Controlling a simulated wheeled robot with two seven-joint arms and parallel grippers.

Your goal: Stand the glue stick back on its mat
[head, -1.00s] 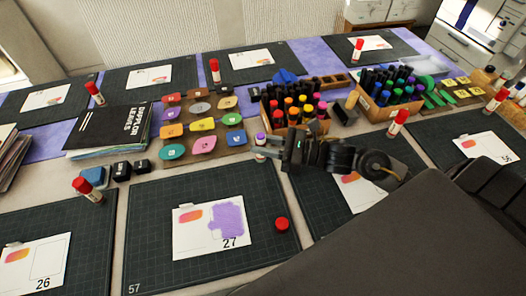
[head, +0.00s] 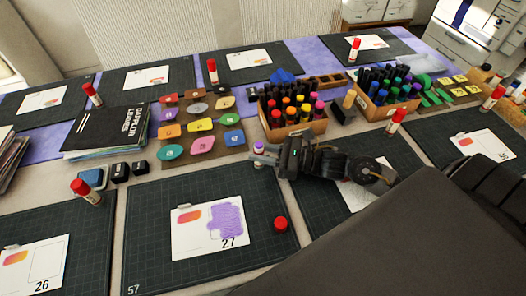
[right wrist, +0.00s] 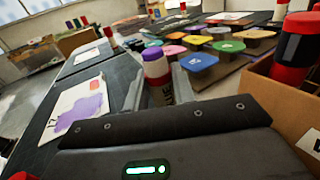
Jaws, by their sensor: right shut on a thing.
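The glue stick (head: 258,153), white with a purple top, is upright just behind the back right corner of the dark mat (head: 150,250) marked 57. My right gripper (head: 257,154) reaches it from the right and is shut on it. In the right wrist view the purple-topped stick (right wrist: 157,72) shows between the two grey fingers (right wrist: 158,90). Its foot is hidden, so I cannot tell whether it touches the table. A red cap (head: 281,224) sits on the mat, right of the card 27 (head: 190,244) with a purple patch. My left gripper is not in view.
Boxes of markers (head: 305,130) stand behind my right gripper. A board of coloured labelled pads (head: 170,132) lies behind the mat, with small dark blocks (head: 120,171) to its left. Red-capped sticks (head: 86,191) stand by other mats. The front of the mat is clear.

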